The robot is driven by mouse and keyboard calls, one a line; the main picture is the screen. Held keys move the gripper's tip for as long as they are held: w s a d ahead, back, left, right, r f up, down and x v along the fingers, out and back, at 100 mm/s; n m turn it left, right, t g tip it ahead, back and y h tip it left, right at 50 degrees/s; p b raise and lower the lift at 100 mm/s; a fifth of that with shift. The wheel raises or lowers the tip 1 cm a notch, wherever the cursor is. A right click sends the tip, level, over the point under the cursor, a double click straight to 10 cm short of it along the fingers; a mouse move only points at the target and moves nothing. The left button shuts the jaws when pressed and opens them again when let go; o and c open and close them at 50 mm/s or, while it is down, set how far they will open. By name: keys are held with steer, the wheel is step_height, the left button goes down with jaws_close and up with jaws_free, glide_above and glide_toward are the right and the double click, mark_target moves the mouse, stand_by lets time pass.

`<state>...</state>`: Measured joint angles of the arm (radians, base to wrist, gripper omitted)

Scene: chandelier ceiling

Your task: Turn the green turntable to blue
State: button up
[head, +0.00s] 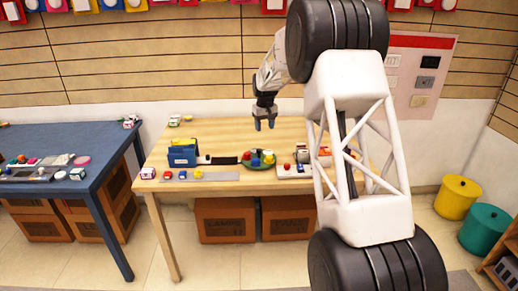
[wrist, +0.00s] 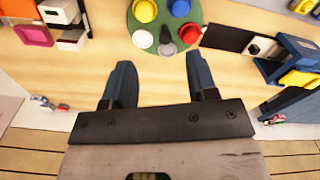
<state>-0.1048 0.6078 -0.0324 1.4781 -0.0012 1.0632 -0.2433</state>
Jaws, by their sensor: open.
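The green turntable (head: 258,168) sits on the wooden table, near its front middle in the head view. In the wrist view the turntable (wrist: 155,23) is at the top centre, cut off by the frame edge. It carries a yellow piece (wrist: 146,10), a blue piece (wrist: 180,8), a red piece (wrist: 190,33), a white piece (wrist: 142,39) and a grey upright piece (wrist: 167,46). My gripper (head: 264,123) is above the table, behind the turntable in the head view. In the wrist view my gripper (wrist: 160,65) is open and empty, with the turntable beyond its fingertips.
A blue box-like holder (head: 182,153) and a black strip (head: 223,160) are left of the turntable in the head view. A white block with a red button (head: 290,170) is close on its right. The wooden table (head: 215,135) is clear behind the turntable.

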glide_above(259, 149)
steer(key=shift+n, duration=0.3)
step_height(259, 149, down, 7)
steer(key=shift+s+f, duration=0.1)
steer(key=shift+s, duration=0.05)
steer(key=shift+f, duration=3.85)
jaws_close()
